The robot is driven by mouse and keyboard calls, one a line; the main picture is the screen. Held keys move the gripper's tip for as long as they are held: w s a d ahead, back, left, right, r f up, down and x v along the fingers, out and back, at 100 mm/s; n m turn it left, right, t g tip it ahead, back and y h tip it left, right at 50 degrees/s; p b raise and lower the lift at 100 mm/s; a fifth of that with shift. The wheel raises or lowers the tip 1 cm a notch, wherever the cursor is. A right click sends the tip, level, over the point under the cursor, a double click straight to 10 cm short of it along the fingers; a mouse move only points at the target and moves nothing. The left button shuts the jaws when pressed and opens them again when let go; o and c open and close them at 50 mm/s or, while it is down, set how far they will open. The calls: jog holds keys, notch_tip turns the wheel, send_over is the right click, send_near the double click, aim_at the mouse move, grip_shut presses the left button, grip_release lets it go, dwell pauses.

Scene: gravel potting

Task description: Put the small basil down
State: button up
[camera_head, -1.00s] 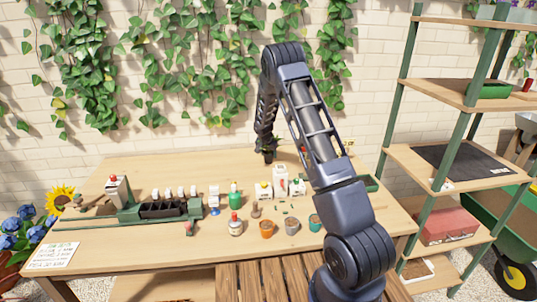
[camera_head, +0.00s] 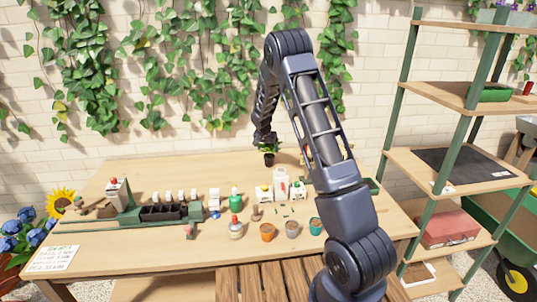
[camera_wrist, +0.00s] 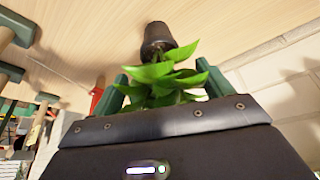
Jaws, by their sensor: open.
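The small basil is a leafy green plant (camera_head: 269,148) in a dark pot (camera_head: 269,160), standing on the table near its back edge in the head view. In the wrist view, its leaves (camera_wrist: 162,76) spread between my green fingers and its dark pot (camera_wrist: 157,38) stands against the wooden tabletop. My gripper (camera_wrist: 160,88) is open, with one finger on each side of the leaves and short of the pot. I cannot tell whether the leaves touch the fingers. In the head view, the end of my arm is just above the plant.
The wooden table (camera_head: 130,240) holds a green rack (camera_head: 160,213) at left. White boxes (camera_head: 281,185), small cups (camera_head: 267,232) and bottles (camera_head: 236,228) stand nearer the front. The brick wall (camera_head: 210,145) is close behind. A shelf unit (camera_head: 465,170) stands at right.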

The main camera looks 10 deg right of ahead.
jog(key=s+d+r+n+y, duration=0.1)
jog(key=s+d+r, duration=0.3)
jog(key=s+r, duration=0.9)
jog(key=s+d+r+n, duration=0.1)
jog(key=s+d+r, duration=0.3)
jog(key=s+r, duration=0.95)
jog(key=s+d+r+n, duration=0.1)
jog(key=s, duration=1.3)
jog(key=s+d+r+n+y, duration=0.1)
jog(key=s+n, duration=0.1)
jog(key=s, duration=1.2)
jog(key=shift+s+d+r+t, duration=0.15)
jog(key=shift+s+r+t, duration=0.1)
jog(key=shift+r+t, duration=0.05)
